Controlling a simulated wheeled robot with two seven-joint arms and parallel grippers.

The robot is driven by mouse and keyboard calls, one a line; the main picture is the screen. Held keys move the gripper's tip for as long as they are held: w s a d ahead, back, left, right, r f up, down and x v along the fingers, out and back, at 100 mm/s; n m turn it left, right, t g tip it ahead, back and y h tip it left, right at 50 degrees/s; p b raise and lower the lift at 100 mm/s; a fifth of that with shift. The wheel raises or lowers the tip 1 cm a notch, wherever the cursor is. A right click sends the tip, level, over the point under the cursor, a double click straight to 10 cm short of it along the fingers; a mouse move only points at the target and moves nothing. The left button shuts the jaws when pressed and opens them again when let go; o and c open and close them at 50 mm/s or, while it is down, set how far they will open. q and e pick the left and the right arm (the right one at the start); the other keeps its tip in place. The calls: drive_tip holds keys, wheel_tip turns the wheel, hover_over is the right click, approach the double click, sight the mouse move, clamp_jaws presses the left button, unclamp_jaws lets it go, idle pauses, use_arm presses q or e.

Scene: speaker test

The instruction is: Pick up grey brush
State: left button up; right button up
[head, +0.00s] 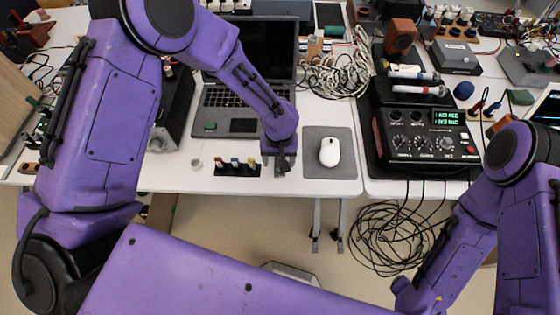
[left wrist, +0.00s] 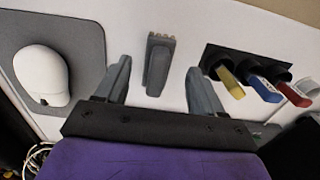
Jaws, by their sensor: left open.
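The grey brush (left wrist: 157,68) lies on the white table in the left wrist view, its bristle end pointing away from my wrist. My left gripper (left wrist: 158,85) is open, with one finger on each side of the brush and a gap to it on both sides. In the head view my left gripper (head: 279,163) points down near the table's front edge, and it mostly hides the brush there. My right arm shows at the lower right of the head view, but its gripper cannot be made out.
A black holder (left wrist: 211,54) with yellow, blue and red-handled tools is beside the brush. On its other side, a white mouse (head: 330,152) rests on a grey mat (head: 342,172). An open laptop (head: 240,126) stands behind, and a black mixer box (head: 425,135) sits right.

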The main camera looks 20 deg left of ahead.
use_arm(q)
wheel_tip(320, 180, down, 3)
drive_tip(key=shift+d+r, duration=0.1)
drive_tip(key=shift+d, duration=0.05)
drive_tip(key=c, duration=1.1)
drive_tip(key=shift+c, duration=0.2)
drive_tip(key=shift+r, duration=0.15)
drive_tip(key=shift+r, duration=0.35)
drive_tip(key=r, duration=0.3)
drive_tip(key=shift+s, duration=0.25)
drive_tip(key=s+r+b, duration=0.1)
drive_tip(key=s+r, duration=0.8)
drive_tip(key=s, duration=0.4)
drive_tip(key=shift+s+a, duration=0.25)
drive_tip(key=shift+s, duration=0.05)
